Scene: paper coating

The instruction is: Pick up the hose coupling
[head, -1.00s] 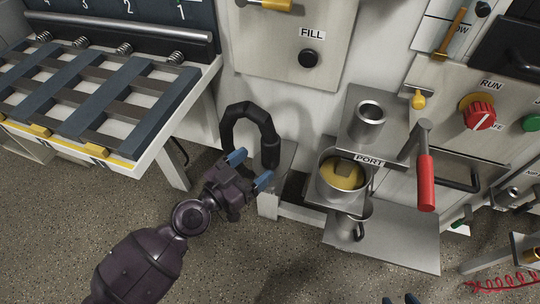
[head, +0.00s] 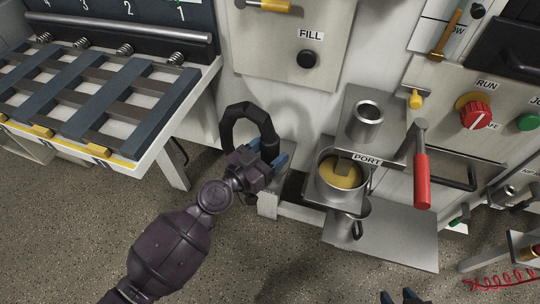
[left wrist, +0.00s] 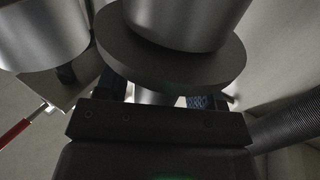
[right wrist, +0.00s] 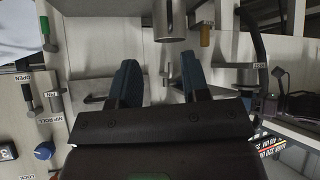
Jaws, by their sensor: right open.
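A thick black hose (head: 232,128) arches beside the wall panel. Its dark coupling end (head: 266,127) hangs down at the right of the arch. My left gripper (head: 268,155) is at the coupling's lower part, fingers spread on either side, hiding some of it. In the left wrist view, a grey round piece with a wide flange (left wrist: 185,65) is close in front of my left gripper (left wrist: 158,100); the fingers stand apart beneath the flange. Contact cannot be made out. My right gripper (head: 401,297) shows only its blue tips at the bottom edge; in the right wrist view (right wrist: 160,85) it is open and empty.
Right of the coupling stand a PORT bracket (head: 385,122), a metal cup with yellow inside (head: 341,176) and a red-handled lever (head: 422,180). A slatted rack (head: 90,100) is at left. The FILL panel (head: 270,50) is above. Open floor lies in front.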

